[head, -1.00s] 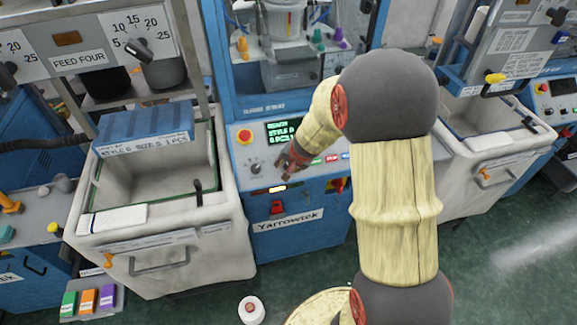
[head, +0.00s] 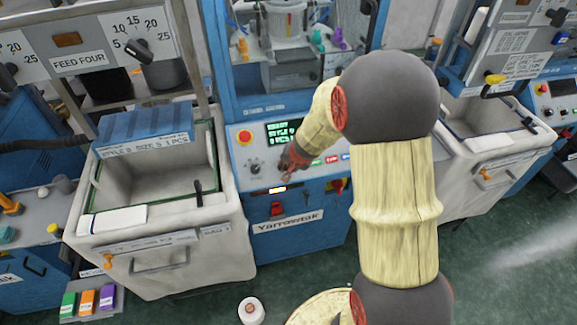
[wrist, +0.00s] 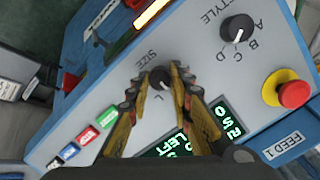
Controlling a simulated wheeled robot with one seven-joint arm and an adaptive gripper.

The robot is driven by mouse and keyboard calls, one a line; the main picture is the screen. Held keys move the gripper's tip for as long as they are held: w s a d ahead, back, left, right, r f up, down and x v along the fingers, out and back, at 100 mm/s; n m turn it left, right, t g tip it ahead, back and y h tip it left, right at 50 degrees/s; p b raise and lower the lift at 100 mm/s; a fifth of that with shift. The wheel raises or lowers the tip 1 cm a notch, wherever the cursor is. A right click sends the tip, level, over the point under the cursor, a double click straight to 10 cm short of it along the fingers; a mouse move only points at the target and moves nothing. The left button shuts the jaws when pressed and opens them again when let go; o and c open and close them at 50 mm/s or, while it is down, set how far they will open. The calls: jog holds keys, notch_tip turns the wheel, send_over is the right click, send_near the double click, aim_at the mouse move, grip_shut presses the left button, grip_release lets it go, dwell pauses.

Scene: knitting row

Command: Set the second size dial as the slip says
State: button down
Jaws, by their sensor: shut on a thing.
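My gripper (wrist: 157,92) is shut on the dark round size dial (wrist: 160,77) in the wrist view, one finger on each side. The word SIZE is printed beside the dial and an L shows between the fingers; its other marks are hidden. A printed line on the blue piece (head: 145,130) over the left bin appears to read STYLE D SIZE S 1 PCS.
The style dial (wrist: 237,28), marked A to D, sits beside the size dial. A red stop button (wrist: 294,94) on a yellow base and a green-lettered screen (wrist: 226,120) are close by. Coloured buttons (wrist: 107,117) line the panel's other side. Bins (head: 165,265) flank the machine.

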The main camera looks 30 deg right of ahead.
jog(key=m+b, duration=0.3)
jog(key=m, duration=0.1)
jog(key=shift+d+f+t+b, duration=0.1)
jog(key=shift+f+t+b, duration=0.1)
jog(key=shift+t+b, duration=0.15)
jog(key=m+b, duration=0.1)
jog(key=m, duration=0.1)
jog(key=m+b, duration=0.1)
jog(key=m, duration=0.1)
jog(key=shift+s+r+t+y+b, duration=0.1)
jog(key=shift+t+y+b, duration=0.15)
jog(key=shift+y+b, duration=0.05)
jog(key=shift+m, duration=0.4)
jog(key=c, duration=1.6)
grip_release()
jog(key=shift+r, duration=0.1)
